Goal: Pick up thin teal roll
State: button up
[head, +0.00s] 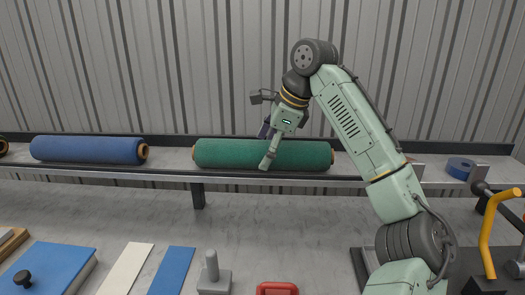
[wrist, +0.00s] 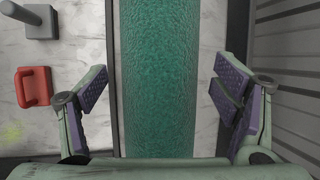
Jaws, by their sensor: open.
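The teal roll (head: 220,153) lies lengthwise on a long shelf (head: 350,181) in the head view, with brown ends showing. In the wrist view the teal roll (wrist: 158,80) runs top to bottom through the middle of the picture. In the wrist view my gripper (wrist: 160,95) is open, with one purple-padded finger on each side of the roll. The fingers appear apart from it; their height over it is hard to tell.
A corrugated wall (head: 150,70) stands behind. A red object (wrist: 33,87) and a grey block with a post (wrist: 38,22) show left of the roll in the wrist view.

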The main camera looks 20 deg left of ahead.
jog(key=shift+a+f, duration=0.15)
jog(key=shift+f, duration=0.15)
jog(key=shift+c, duration=0.4)
jog(key=c, duration=1.5)
jog(key=shift+r, duration=0.1)
